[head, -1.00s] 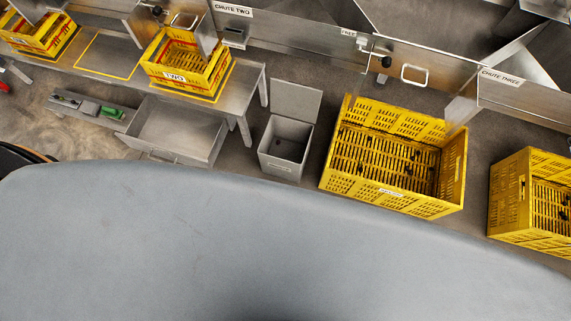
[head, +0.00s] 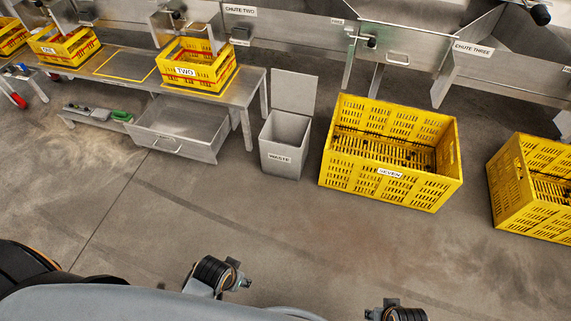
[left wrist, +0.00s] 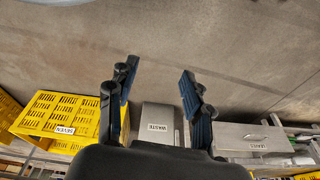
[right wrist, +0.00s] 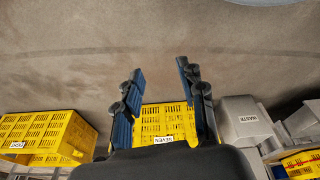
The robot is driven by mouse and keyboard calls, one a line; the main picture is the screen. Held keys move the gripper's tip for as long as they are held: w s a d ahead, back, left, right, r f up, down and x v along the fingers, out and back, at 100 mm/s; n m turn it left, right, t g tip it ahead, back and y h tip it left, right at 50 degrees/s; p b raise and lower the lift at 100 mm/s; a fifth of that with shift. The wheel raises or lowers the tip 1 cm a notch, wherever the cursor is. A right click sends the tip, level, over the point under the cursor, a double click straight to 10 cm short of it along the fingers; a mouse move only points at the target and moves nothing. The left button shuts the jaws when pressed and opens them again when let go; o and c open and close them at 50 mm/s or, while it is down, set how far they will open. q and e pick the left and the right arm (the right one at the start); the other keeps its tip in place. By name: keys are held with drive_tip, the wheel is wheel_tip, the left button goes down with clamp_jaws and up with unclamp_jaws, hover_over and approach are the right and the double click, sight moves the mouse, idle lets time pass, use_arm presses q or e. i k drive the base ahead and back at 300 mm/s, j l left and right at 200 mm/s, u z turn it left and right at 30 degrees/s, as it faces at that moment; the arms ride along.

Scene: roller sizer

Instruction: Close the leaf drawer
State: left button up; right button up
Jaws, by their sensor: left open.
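The leaf drawer (head: 178,128) is a grey metal drawer under the bench at the left of the head view. It stands pulled out, its inside looks empty, and a bar handle (head: 166,146) is on its front. The left wrist view shows a drawer front (left wrist: 254,143) with a label that seems to read LEAVES, at the right. My left gripper (left wrist: 158,80) is open and empty, apart from the drawer. My right gripper (right wrist: 160,80) is open and empty, with a yellow crate beyond its fingers.
A grey waste bin (head: 284,150) with its lid up stands right of the drawer. Yellow crate SEVEN (head: 400,188) and another yellow crate (head: 515,200) stand farther right. The bench (head: 248,92) carries yellow crates. The floor (head: 300,235) in front is clear.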

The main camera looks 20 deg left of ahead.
sight(193, 130)
drive_tip(key=u, duration=1.45)
